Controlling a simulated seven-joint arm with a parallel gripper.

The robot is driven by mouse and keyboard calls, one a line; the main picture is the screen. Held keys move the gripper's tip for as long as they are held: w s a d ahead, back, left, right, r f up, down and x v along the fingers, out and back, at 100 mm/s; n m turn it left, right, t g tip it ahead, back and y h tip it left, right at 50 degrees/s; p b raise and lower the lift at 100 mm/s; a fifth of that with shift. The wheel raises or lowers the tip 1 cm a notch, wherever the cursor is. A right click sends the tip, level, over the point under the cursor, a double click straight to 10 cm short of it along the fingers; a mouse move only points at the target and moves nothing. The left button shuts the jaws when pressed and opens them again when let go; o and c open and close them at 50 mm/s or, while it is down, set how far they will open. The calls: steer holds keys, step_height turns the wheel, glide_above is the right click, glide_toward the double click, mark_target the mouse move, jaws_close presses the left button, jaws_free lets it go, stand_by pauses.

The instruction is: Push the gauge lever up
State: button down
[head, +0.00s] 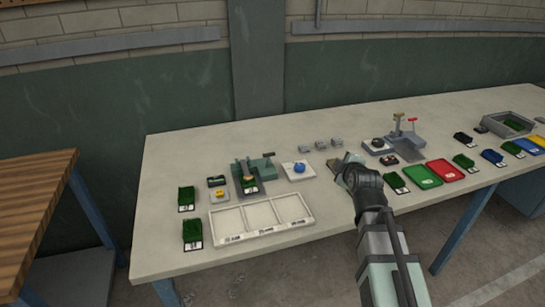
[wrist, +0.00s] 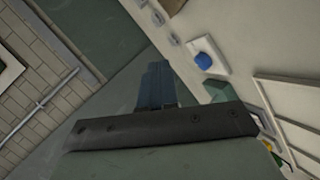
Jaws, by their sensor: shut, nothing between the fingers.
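A grey device (head: 404,145) with an upright post and a red-tipped lever (head: 411,120) stands on the table, right of my gripper. I cannot tell whether this is the gauge. A green device (head: 265,165) with a raised arm stands left of my gripper and holds a turf sample (head: 249,184). My gripper (head: 337,165) is over the middle of the table, apart from both devices and mostly hidden by my wrist in the head view. In the wrist view my gripper's fingers (wrist: 156,84) are together with nothing between them. No lever shows clearly in the wrist view.
A blue knob (head: 300,167) on a white plate lies left of my gripper; it also shows in the wrist view (wrist: 203,61). A white tray (head: 258,217) with compartments lies at the front. Small grey blocks (head: 321,143) sit behind. Green (head: 420,174) and red (head: 445,170) trays lie right.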

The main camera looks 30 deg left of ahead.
steer(key=s+a+r+n+g+y, duration=0.2)
steer(key=s+a+r+n+y, duration=0.15)
steer(key=s+a+n, duration=0.7)
steer(key=m, duration=0.3)
glide_toward(269, 154)
steer(key=shift+h, duration=0.45)
steer(key=x, duration=0.6)
steer(key=shift+w+a, duration=0.25)
steer(key=shift+a, duration=0.2)
steer(key=shift+r, duration=0.1)
